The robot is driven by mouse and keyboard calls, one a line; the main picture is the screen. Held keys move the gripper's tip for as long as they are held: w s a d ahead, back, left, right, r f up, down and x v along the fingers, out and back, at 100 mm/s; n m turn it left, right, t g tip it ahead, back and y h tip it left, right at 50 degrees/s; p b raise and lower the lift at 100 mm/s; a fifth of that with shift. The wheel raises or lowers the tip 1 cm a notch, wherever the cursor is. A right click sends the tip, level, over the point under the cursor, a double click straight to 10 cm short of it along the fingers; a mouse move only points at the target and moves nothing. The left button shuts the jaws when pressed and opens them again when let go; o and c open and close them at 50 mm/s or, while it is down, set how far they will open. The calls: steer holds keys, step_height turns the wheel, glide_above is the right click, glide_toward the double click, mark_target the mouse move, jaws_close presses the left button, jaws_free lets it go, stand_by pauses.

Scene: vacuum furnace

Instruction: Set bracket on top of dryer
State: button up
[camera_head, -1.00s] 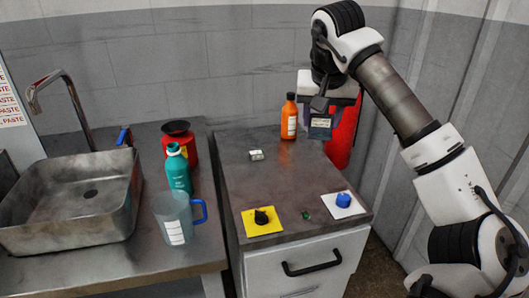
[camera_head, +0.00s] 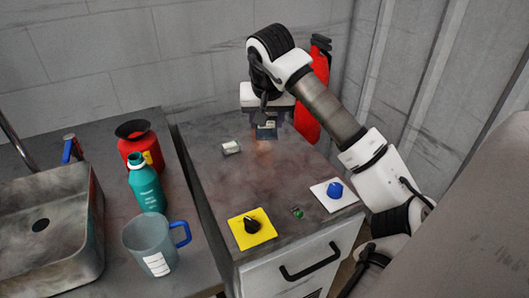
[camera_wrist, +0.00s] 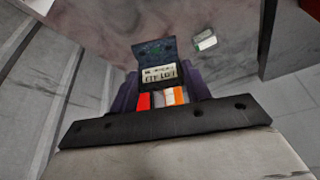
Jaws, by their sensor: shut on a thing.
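My gripper (camera_head: 267,117) is shut on a dark bracket (camera_head: 267,132) with a pale printed label. In the wrist view the bracket (camera_wrist: 160,52) sticks out past the purple-grey fingers (camera_wrist: 160,88), label facing the camera. The low cabinet with a dark stained top (camera_head: 205,170), a drawer and knobs seems to be the dryer; I see no name on it. My gripper holds the bracket over the back part of this top. I cannot tell exactly how high it is.
A small white block (camera_head: 231,147) lies on the top, left of the bracket. A yellow plate with a black knob (camera_head: 252,226), a green button (camera_head: 298,212) and a blue knob (camera_head: 334,189) line the front. A red extinguisher (camera_head: 310,115) stands behind. Left counter holds a jug (camera_head: 150,240) and teal bottle (camera_head: 147,185).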

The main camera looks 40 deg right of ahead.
step_height(320, 180, down, 10)
steer(key=shift+w+f+p, duration=0.1)
steer(key=shift+p, duration=0.75)
steer(key=shift+f, duration=0.3)
steer(key=shift+f+b, duration=0.2)
steer(key=shift+b, duration=0.1)
steer(key=o, duration=1.2)
steer(key=shift+o, duration=0.2)
steer(key=shift+r, duration=0.1)
steer(key=shift+r+p, duration=0.25)
steer(key=shift+p, duration=0.25)
steer(key=b+v, duration=0.2)
steer(key=v, duration=0.9)
steer(key=shift+r+b, duration=0.3)
steer(key=shift+r, duration=0.05)
